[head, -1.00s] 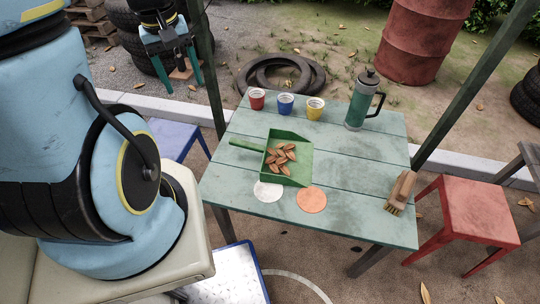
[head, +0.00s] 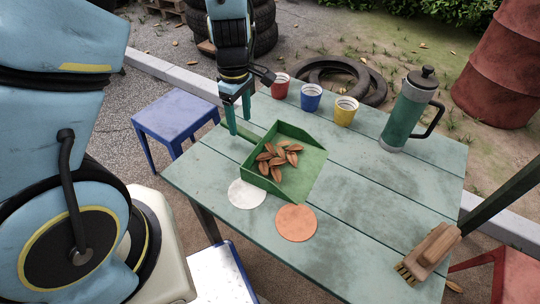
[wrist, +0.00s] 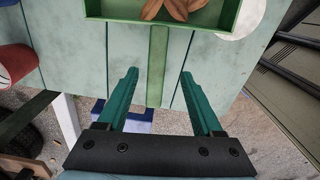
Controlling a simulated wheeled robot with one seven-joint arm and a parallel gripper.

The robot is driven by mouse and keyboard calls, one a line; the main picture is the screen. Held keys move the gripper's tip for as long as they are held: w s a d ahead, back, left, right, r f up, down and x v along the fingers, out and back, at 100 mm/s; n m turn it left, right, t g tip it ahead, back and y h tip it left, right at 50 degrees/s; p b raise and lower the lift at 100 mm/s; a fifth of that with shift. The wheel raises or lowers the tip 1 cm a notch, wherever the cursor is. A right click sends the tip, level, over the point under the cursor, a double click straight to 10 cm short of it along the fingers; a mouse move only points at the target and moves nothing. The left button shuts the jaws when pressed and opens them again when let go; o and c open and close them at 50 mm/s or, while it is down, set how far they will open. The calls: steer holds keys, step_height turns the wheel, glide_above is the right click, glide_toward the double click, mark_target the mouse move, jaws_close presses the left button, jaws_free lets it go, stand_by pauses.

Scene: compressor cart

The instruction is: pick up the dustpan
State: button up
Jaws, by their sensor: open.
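The green dustpan (head: 309,162) lies on the table, with several brown leaves (head: 283,158) in its pan. Its handle (wrist: 157,66) points toward my gripper in the wrist view. My gripper (head: 238,118) is over the table's left edge in the head view, fingers pointing down at the handle. In the wrist view my gripper (wrist: 158,77) is open, with the handle lying between its two teal fingers and a gap on each side. I cannot tell how far the fingertips are above the tabletop.
On the green table (head: 375,225) stand a red cup (head: 280,88), a blue cup (head: 311,99), a yellow cup (head: 344,112) and a green flask (head: 404,118). A white disc (head: 246,194), an orange disc (head: 296,222) and a brush (head: 428,252) lie nearer. A blue stool (head: 176,113) stands left.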

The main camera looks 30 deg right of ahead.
mark_target(245, 147)
steer(key=f, duration=0.2)
steer(key=f+b, duration=0.1)
steer(key=f, duration=0.5)
steer(key=shift+w+d+f, duration=0.1)
steer(key=shift+d, duration=0.15)
jaws_close()
stand_by(0.4)
